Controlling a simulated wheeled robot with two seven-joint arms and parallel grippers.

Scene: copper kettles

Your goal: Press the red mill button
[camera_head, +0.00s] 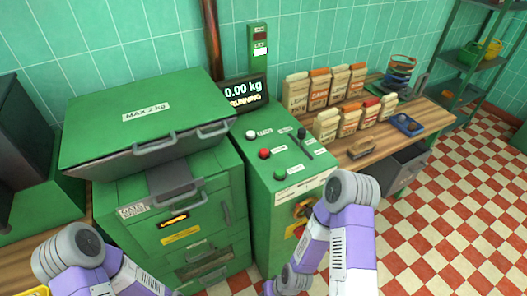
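The red mill button (264,153) is a small round knob on the sloped top of the green control console (262,195). A white button (250,134) sits behind it and a green button (279,174) in front of it. Two black controls stand to its right, one of them a lever (306,144). The display behind the console reads 0.00 kg and RUNNING. Nothing touches the red button. Both of my arms show at the bottom of the view, but neither gripper can be made out.
A green mill with a closed "MAX 2 kg" lid (140,95) stands left of the console. On the right, a wooden table (400,143) holds several paper bags (306,92) and a blue tray (406,125). My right arm covers part of the console's front right side.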

